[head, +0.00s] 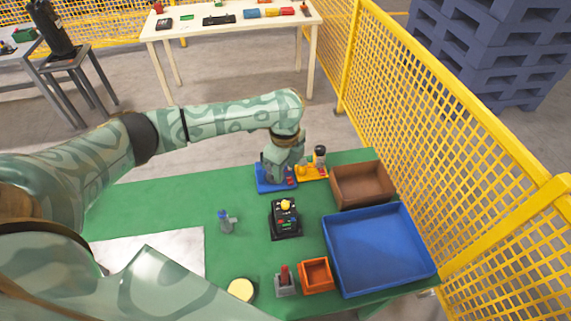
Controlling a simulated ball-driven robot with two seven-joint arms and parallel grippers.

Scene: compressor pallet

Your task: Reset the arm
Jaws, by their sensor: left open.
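My left arm comes in from the left and reaches across the green table. Its gripper (276,172) points down over the blue base plate (262,187) near the table's far edge. The gripper is open; its fingertips are small and partly hidden against the parts there, and I cannot tell whether they touch anything. My right gripper is not in view.
A black control box (285,220), a small grey-blue fitting (226,222), a yellow part (312,172), an orange bin (316,274) and a grey block with a red knob (285,283) stand on the table. A brown bin (362,185) and blue tray (375,250) line the right, beside yellow fencing (470,140).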

